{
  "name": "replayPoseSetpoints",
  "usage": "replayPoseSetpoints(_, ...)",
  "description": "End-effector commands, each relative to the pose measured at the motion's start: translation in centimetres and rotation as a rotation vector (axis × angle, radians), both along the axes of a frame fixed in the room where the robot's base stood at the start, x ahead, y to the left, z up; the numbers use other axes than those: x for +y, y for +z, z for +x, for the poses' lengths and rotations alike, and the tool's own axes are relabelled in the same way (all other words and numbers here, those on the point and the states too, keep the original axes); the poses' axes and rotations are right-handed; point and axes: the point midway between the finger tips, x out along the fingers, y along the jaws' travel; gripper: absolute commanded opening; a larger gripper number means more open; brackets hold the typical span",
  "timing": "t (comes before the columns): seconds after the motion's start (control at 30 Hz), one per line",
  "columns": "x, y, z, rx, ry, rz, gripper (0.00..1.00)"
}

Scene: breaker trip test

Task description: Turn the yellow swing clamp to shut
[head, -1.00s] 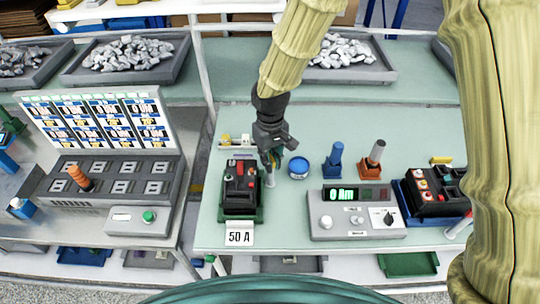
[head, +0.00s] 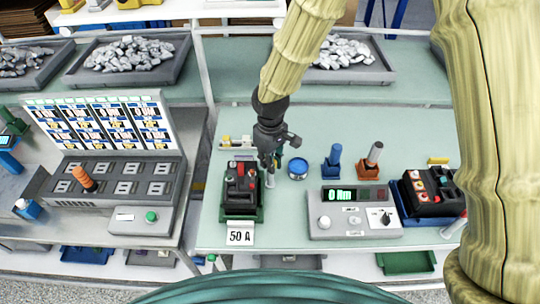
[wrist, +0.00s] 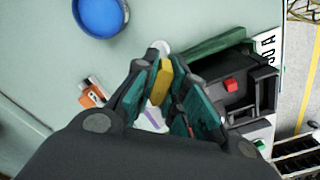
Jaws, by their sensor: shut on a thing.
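The yellow swing clamp (wrist: 161,84) shows in the wrist view as a yellow bar between my gripper's teal-padded fingers. My gripper (wrist: 160,98) is shut on it. In the head view my gripper (head: 271,166) points down at the right side of the black breaker (head: 240,183), and the clamp is mostly hidden there. The breaker has a red part on top and sits in a green holder (head: 238,219) behind a "50 A" label (head: 240,236). A pale round post end (wrist: 160,47) shows just beyond the clamp in the wrist view.
A blue round tin (head: 297,168) stands close to the right of my gripper. Blue and orange-based tools (head: 333,163) and a grey meter reading 0 Nm (head: 352,220) are farther right. A grey test panel (head: 118,183) is on the left table.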

Motion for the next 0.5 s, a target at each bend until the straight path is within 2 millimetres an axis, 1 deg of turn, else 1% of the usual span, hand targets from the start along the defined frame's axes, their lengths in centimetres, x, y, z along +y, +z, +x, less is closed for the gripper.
replayPoseSetpoints(0.13,-0.04,0.02,0.03,0.0,0.031,0.0,0.0)
replayPoseSetpoints(0.4,-0.05,0.02,0.04,0.0,0.035,0.0,0.0)
replayPoseSetpoints(0.5,-0.04,0.14,0.03,0.0,0.066,0.0,0.0)
